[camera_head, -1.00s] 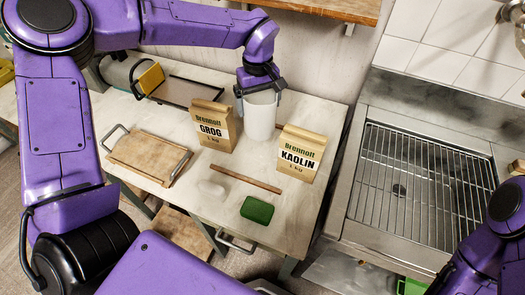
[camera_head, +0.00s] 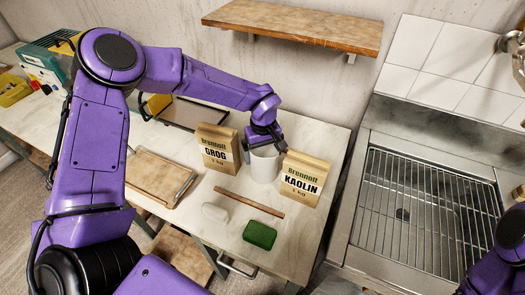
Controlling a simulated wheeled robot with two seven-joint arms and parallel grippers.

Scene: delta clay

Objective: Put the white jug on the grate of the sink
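The white jug (camera_head: 264,167) is at the table's back right, between the GROG bag (camera_head: 218,148) and the KAOLIN bag (camera_head: 305,178). My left gripper (camera_head: 265,146) comes down from above with a finger on each side of the jug's upper part, shut on it. The gripper hides part of the rim. I cannot tell whether the jug's base touches the table. The sink's wire grate (camera_head: 425,215) is at the right and bare. My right arm shows only in part at the lower right edge; its gripper is not in view.
On the table (camera_head: 300,235) lie a wooden stick (camera_head: 248,202), a green block (camera_head: 259,235), a white lump (camera_head: 215,212) and a wooden board with handles (camera_head: 155,177). A wooden shelf (camera_head: 295,25) hangs above. A gap separates the table from the sink.

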